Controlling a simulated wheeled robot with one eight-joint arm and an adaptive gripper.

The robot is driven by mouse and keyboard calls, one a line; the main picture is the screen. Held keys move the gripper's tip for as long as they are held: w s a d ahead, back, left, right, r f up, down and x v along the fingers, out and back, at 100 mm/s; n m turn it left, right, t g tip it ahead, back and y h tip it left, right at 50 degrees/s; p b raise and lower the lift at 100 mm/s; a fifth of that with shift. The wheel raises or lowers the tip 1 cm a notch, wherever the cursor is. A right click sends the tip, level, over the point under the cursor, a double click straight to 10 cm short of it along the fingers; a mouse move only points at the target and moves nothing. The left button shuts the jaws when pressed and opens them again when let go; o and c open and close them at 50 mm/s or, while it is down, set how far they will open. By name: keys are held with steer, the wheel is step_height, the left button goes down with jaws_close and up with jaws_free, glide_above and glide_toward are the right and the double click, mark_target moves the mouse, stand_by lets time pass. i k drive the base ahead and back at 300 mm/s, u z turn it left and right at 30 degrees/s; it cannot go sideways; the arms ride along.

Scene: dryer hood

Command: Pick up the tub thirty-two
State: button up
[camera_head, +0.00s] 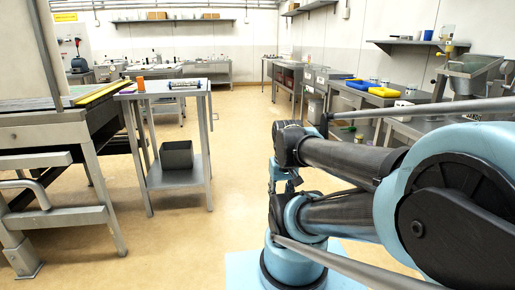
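A dark grey, open-topped tub (177,155) stands upright on the lower shelf of the small metal table left of centre. No number can be read on it, so I cannot tell whether it is tub thirty-two. My teal and black arm (345,160) is folded at the right, apart from that tub. Its wrist end (287,145) hangs over the floor to the right of the small table. Small parts show below the wrist, but I cannot make out gripper fingers or anything held.
The small table (165,90) has bottles and a rack on top. A large machine (50,130) stands at the left. The floor (235,160) between is clear.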

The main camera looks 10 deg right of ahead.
mark_target(385, 82)
steer(key=u, duration=0.05)
steer(key=i, duration=2.15)
steer(key=z, duration=0.7)
steer(key=i, duration=1)
steer(key=z, duration=1.15)
steer(key=i, duration=0.8)
steer(key=z, duration=0.5)
